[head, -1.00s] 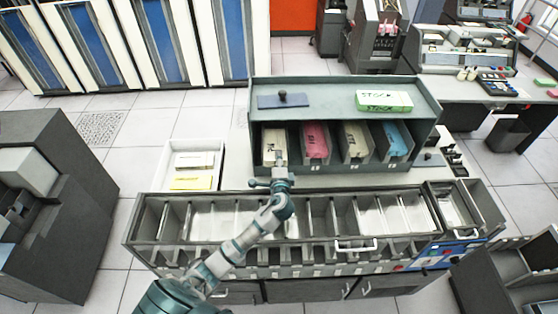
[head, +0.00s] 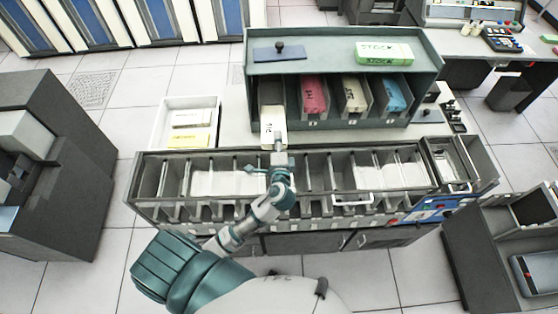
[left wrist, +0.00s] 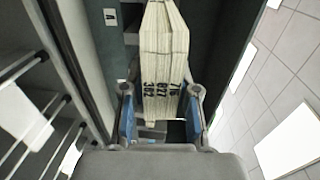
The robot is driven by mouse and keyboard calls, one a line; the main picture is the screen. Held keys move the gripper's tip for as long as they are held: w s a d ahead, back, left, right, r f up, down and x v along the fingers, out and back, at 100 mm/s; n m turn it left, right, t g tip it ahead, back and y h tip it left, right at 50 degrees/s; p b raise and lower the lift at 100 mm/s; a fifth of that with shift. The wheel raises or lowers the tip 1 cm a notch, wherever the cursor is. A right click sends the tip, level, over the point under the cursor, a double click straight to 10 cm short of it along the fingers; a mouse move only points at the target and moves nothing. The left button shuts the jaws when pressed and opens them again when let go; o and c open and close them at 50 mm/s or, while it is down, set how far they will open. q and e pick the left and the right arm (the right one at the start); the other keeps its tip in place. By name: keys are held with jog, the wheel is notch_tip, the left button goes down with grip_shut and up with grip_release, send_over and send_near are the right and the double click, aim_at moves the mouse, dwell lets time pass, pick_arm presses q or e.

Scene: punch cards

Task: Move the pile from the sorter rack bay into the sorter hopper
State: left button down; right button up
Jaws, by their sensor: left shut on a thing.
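The cream card pile (head: 273,121) sticks out of the front of the leftmost rack bay (head: 269,88). Dark marks show on its near end in the left wrist view (left wrist: 164,55). My left gripper (head: 278,150) is shut on the pile's near end, and its blue-padded fingers (left wrist: 161,112) stand on both sides of it. The far part of the pile is still between the bay walls. The box-like compartment at the sorter's right end, which looks like the hopper (head: 455,188), holds something pale. My right gripper is not in view.
Three other bays hold a red (head: 314,94), a cream (head: 353,93) and a blue pile (head: 392,93). A green stock box (head: 384,53) lies on the rack top. Sorter pockets (head: 310,172) with thin dividers lie below my gripper. A white tray (head: 165,122) stands left.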

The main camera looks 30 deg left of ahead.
pick_arm(q)
jog(key=v, duration=0.8)
jog(key=shift+f, duration=0.3)
jog(key=t+b, duration=0.1)
jog(key=b, duration=0.2)
jog(key=shift+y, duration=0.3)
jog(key=shift+f, duration=0.1)
